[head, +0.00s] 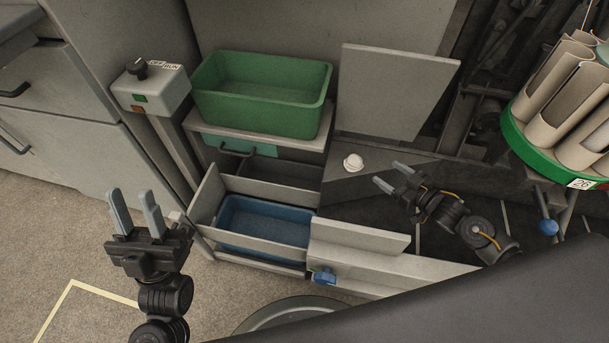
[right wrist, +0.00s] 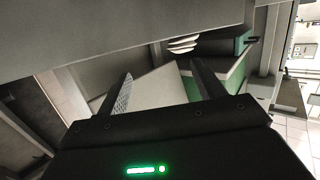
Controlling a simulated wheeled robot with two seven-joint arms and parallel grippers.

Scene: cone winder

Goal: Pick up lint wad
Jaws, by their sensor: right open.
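The lint wad (head: 353,162) is a small white lump on the grey surface below the upright grey panel. In the right wrist view a white layered lump (right wrist: 183,44), seemingly the wad, shows beyond the fingertips, nearer the right finger. My right gripper (head: 388,174) is open and empty. Its fingers point left toward the wad, with a short gap between them and it. Its two fingers also show apart in the right wrist view (right wrist: 162,75). My left gripper (head: 132,205) is open and empty, above the floor at the left, far from the wad.
A green bin (head: 262,126) stands on a shelf, with a blue bin (head: 265,225) in an open drawer below. The upright panel (head: 392,90) rises behind the wad. A low grey panel (head: 358,236) lies in front. Paper cones (head: 560,105) stand at the right.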

